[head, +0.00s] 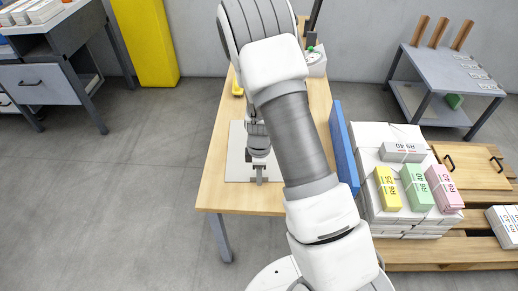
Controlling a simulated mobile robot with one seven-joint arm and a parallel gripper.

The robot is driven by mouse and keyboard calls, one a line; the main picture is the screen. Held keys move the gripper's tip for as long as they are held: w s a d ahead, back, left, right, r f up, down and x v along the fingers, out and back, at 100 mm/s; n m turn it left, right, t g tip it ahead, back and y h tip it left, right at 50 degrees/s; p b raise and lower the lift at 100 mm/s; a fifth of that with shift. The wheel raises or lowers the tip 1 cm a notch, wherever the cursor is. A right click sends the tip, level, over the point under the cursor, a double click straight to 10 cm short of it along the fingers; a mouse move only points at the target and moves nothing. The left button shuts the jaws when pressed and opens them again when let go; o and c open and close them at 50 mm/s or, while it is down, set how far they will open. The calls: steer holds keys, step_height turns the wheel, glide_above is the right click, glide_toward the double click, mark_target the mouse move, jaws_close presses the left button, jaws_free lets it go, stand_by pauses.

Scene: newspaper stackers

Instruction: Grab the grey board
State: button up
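A pale grey flat board (236,160) lies on the wooden table (250,200), near its front left part. My arm reaches over the table and hides the board's right side. My gripper (259,180) points down over the board, near its front edge. The fingers are small here, so I cannot tell whether they are open or shut, or whether they touch the board.
A blue panel (343,145) stands upright at the table's right side. Beside it, paper stacks (372,135) with yellow, green and pink labelled bundles rest on a pallet (430,252). A grey side table (455,72) stands back right. The floor at left is clear.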

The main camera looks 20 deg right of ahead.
jaws_close()
stand_by(1.2)
